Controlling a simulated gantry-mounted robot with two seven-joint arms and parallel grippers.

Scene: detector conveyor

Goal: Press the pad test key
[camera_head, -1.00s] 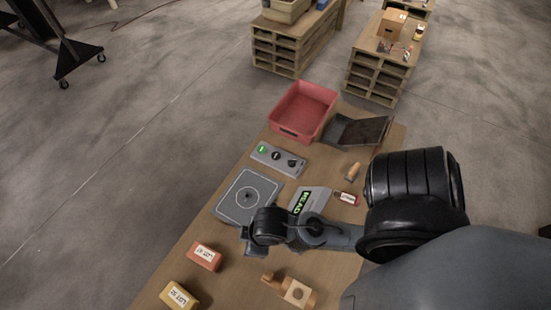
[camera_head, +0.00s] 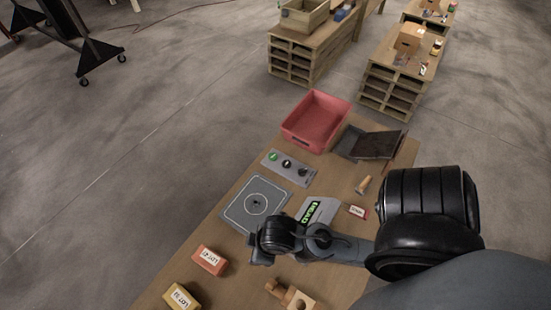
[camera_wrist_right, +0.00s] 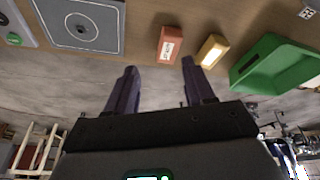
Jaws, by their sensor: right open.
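The flat grey pad (camera_head: 243,213) with a white circle and a dark centre lies on the wooden table, left of the middle. A grey control panel (camera_head: 287,167) behind it carries a green button (camera_head: 273,156), a dark button (camera_head: 286,163) and a black knob (camera_head: 303,172). I cannot tell which is the pad test key. My right gripper (camera_head: 259,257) is near the pad's front edge, apart from the panel. In the right wrist view my right gripper (camera_wrist_right: 159,66) is open and empty, with the pad (camera_wrist_right: 108,27) at upper left. My left gripper is not in view.
A display box (camera_head: 319,211) stands right of the pad. Orange (camera_head: 211,261) and yellow (camera_head: 181,297) labelled blocks and a wooden piece (camera_head: 291,295) lie in front. A red bin (camera_head: 316,121) and a dark tray (camera_head: 370,144) stand behind. A green bin (camera_wrist_right: 279,65) shows in the wrist view.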

